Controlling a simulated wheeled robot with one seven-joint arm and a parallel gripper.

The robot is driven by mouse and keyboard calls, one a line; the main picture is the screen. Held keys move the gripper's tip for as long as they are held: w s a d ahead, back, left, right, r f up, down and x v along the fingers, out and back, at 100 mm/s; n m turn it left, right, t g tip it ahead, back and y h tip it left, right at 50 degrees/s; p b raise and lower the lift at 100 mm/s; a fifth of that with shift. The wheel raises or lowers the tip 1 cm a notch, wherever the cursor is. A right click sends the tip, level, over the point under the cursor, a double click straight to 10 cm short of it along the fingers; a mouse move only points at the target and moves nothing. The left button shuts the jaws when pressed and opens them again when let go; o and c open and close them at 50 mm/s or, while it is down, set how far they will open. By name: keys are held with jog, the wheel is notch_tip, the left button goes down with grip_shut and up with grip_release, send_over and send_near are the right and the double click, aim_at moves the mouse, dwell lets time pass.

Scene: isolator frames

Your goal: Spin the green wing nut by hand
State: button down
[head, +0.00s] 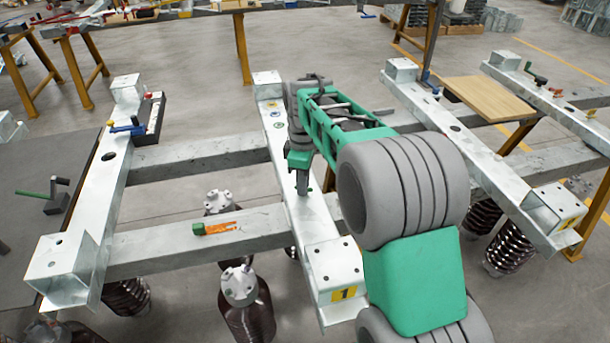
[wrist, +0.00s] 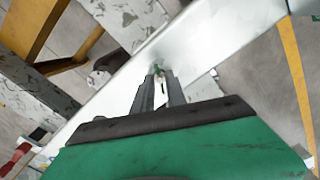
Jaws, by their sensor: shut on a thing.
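My gripper (head: 302,184) points down at the middle metal beam (head: 318,220) in the head view. In the wrist view its two narrow fingers (wrist: 159,78) are close together over the bright beam (wrist: 190,40). They are shut on the small green wing nut (wrist: 155,67), of which only a little green shows at the fingertips. In the head view the wing nut is hidden behind or between my fingers, and its wings cannot be made out.
Grey cross-beams (head: 190,157) join the metal beams. An orange tool with a green end (head: 216,228) lies on the front cross-beam. A dark tray (head: 150,118) sits on the left beam, a wooden board (head: 489,98) at right. Brown insulators (head: 247,310) hang below.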

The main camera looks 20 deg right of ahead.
jog(key=n+p, duration=0.3)
jog(key=n, duration=0.3)
jog(key=shift+s+n, duration=0.15)
jog(key=shift+n, duration=0.15)
jog(key=n+p, duration=0.2)
jog(key=n, duration=0.4)
jog(key=shift+f+p, duration=0.15)
jog(key=shift+p, duration=0.25)
jog(key=c, duration=1.3)
grip_release()
notch_tip(320, 180, up, 8)
